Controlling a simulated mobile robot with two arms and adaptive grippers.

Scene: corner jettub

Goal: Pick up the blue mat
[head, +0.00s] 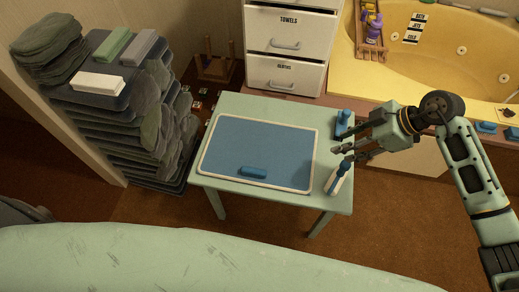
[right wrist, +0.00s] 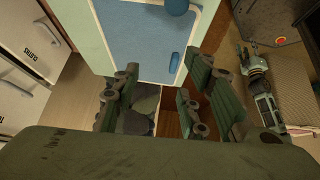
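The blue mat (head: 245,150) is a flat rectangle with a white border. It lies on a small pale green table (head: 270,104), and a small blue block (head: 253,172) shows near its front edge. My right gripper (head: 346,154) is open and empty above the table's right edge, to the right of the mat and apart from it. In the right wrist view, the mat (right wrist: 142,45) shows beyond the spread fingers (right wrist: 160,92).
A blue-and-white upright item (head: 338,179) and a blue item (head: 345,121) stand at the table's right side, close to my right gripper. White drawers (head: 289,48) and a yellow tub (head: 455,70) are behind. Stacked dark towels (head: 140,125) are at left.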

